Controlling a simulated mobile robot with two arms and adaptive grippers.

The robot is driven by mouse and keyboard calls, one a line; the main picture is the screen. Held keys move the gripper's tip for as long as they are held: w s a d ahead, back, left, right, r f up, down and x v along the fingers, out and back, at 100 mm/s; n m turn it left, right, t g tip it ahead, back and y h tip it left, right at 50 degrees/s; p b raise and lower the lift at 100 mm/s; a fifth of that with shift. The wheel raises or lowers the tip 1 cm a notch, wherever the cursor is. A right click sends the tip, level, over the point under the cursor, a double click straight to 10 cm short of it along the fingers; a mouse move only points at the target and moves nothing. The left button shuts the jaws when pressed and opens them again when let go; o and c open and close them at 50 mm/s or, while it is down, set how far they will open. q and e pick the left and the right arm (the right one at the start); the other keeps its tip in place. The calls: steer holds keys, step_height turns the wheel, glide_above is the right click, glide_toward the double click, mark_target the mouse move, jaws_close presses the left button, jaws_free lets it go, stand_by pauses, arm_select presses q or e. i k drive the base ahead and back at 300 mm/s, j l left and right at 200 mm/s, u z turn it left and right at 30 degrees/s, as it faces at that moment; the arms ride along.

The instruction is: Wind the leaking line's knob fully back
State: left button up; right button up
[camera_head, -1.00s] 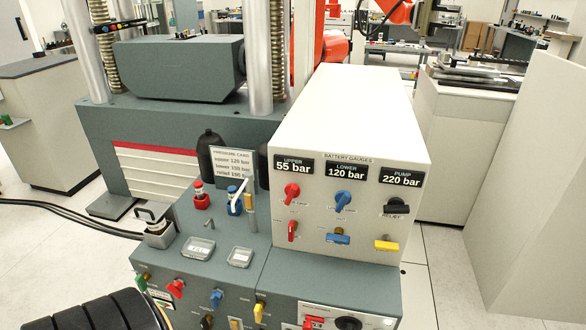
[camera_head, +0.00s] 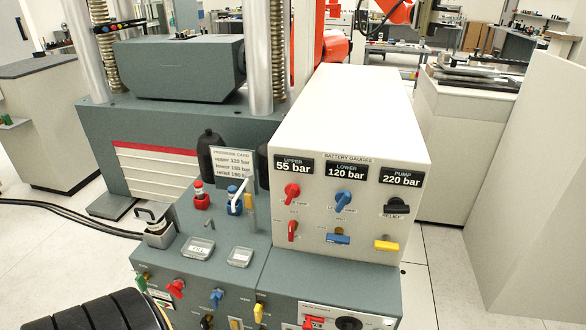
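The grey-white gauge box (camera_head: 345,105) carries three displays: UPPER 55 bar (camera_head: 293,166), LOWER 120 bar (camera_head: 347,169) and PUMP 220 bar (camera_head: 401,177). Below them are a red knob (camera_head: 292,190), a blue knob (camera_head: 343,199) and a black knob (camera_head: 397,206) labelled RELIEF. A lower row has a red lever (camera_head: 292,230), a blue lever (camera_head: 338,239) and a yellow lever (camera_head: 386,245). On the console top stand a red-capped fitting (camera_head: 201,197) and a blue-capped fitting (camera_head: 235,198). Neither gripper is recognisable in view.
A pressure card (camera_head: 233,168) stands behind the fittings; its small print is hard to read. The console front has red (camera_head: 176,288), blue (camera_head: 217,297) and yellow (camera_head: 258,312) handles. A black ribbed part, probably mine, fills the lower left. Floor right of the console is clear.

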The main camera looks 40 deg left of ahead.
mark_target(292, 193)
steer(key=u, duration=1.4)
